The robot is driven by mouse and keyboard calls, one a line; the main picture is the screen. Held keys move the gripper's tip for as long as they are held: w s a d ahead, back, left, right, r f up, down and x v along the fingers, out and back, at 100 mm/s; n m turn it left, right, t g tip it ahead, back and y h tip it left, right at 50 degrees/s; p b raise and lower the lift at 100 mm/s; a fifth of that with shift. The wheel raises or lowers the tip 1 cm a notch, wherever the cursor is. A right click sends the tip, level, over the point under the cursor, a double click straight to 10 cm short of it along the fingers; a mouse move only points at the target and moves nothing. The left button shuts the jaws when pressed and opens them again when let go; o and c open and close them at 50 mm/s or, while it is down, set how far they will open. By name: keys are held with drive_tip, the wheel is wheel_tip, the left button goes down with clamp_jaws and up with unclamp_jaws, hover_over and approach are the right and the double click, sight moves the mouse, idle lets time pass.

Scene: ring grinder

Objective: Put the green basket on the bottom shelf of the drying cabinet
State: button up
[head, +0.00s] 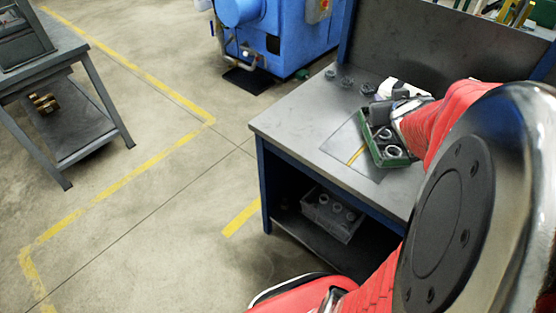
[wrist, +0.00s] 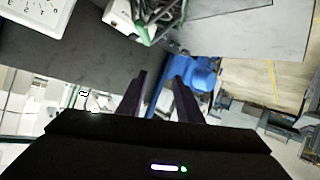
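The green basket (head: 393,155) lies on top of the grey workbench (head: 290,118), over a lighter square with a yellow stripe. It holds several metal rings. My gripper (head: 382,106) is at the far side of the basket in the head view, partly overlapping it; whether they touch is unclear. In the wrist view my gripper (wrist: 160,82) has its two dark fingers apart, with no basket visible between them. I cannot make out a drying cabinet in either view.
A grey crate (head: 335,216) with rings stands on the shelf under the workbench. Dark rings (head: 345,81) lie on the bench top. A blue machine (head: 275,35) stands behind. A grey table (head: 75,80) is at the left. The floor between is clear.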

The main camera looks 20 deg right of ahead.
drive_tip(key=s+a+n+g+y, duration=0.1)
drive_tip(key=s+a, duration=0.3)
drive_tip(key=a, duration=0.7)
drive_tip(key=s+a+n+g+y, duration=0.1)
drive_tip(key=s+a+g+y, duration=0.1)
drive_tip(key=a, duration=0.9)
drive_tip(key=s+a+n+g+y, duration=0.1)
drive_tip(key=s+a+g+y, duration=0.1)
drive_tip(key=s+a, duration=0.4)
drive_tip(key=a+y, duration=0.1)
drive_tip(key=a, duration=0.4)
drive_tip(key=shift+s+a+f+n+y, duration=0.3)
drive_tip(key=shift+s+a+f+y, duration=0.05)
drive_tip(key=shift+a+y, duration=0.05)
drive_tip(key=shift+o, duration=0.2)
